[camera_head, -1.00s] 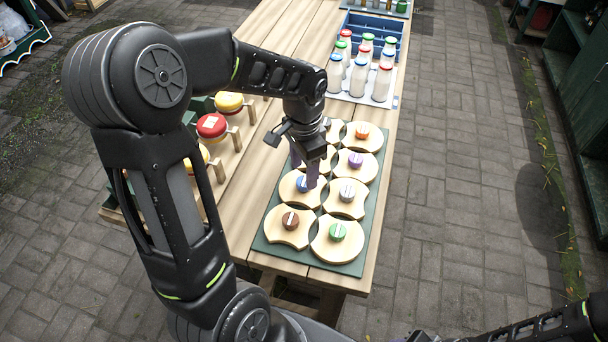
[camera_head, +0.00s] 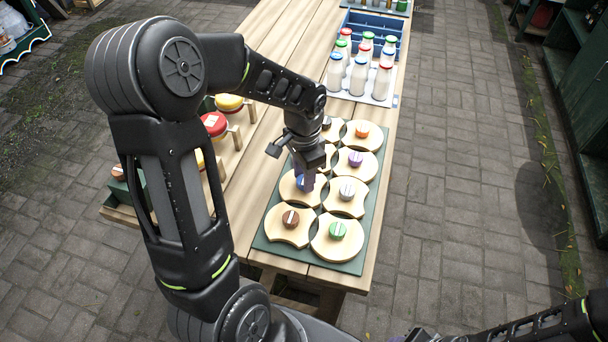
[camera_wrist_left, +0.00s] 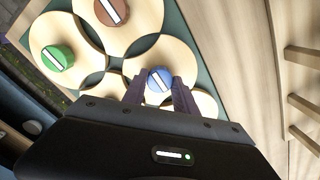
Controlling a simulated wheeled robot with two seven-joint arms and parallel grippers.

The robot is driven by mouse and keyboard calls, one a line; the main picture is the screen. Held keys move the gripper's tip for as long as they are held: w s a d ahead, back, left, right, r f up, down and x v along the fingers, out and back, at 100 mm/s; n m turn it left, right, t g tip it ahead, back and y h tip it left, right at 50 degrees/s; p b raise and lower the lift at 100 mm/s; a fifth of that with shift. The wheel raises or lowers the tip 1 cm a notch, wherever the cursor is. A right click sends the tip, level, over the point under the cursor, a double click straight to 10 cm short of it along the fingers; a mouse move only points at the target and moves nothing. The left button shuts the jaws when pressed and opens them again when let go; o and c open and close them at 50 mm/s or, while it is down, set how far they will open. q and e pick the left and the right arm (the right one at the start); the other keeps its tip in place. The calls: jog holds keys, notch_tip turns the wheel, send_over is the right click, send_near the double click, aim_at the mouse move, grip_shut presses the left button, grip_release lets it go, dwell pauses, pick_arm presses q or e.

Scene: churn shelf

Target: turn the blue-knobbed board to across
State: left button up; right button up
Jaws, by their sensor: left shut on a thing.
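The blue knob (camera_wrist_left: 159,79) shows in the left wrist view between the two fingers of my left gripper (camera_wrist_left: 159,94), with its white stripe slanting. In the head view my left gripper (camera_head: 307,176) reaches down over the blue-knobbed board (camera_head: 288,190) and is shut on its knob. The board is pale wood and lies in the left column of the green base (camera_head: 262,240), behind the brown-knobbed board. The gripper hides part of the board, so its exact angle is hard to tell.
Close around it are boards with brown (camera_head: 291,219), green (camera_head: 338,231), grey (camera_head: 347,190) and purple (camera_head: 355,159) knobs. Milk bottles (camera_head: 359,77) stand further back on the table. Red and yellow round items (camera_head: 214,124) sit on a rack at left.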

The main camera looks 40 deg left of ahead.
pick_arm(q)
grip_shut()
jog(key=shift+n+b, duration=0.3)
jog(key=shift+n, duration=0.1)
jog(key=n+b, duration=0.1)
jog(key=n, duration=0.1)
jog(key=shift+f+n, duration=0.1)
jog(key=shift+n, duration=0.2)
jog(key=n+b, duration=0.2)
jog(key=n, duration=0.2)
jog(key=n+b, duration=0.1)
jog(key=n, duration=0.4)
jog(key=shift+n, duration=0.4)
jog(key=n+b, duration=0.1)
jog(key=n, duration=0.3)
jog(key=shift+n, duration=0.4)
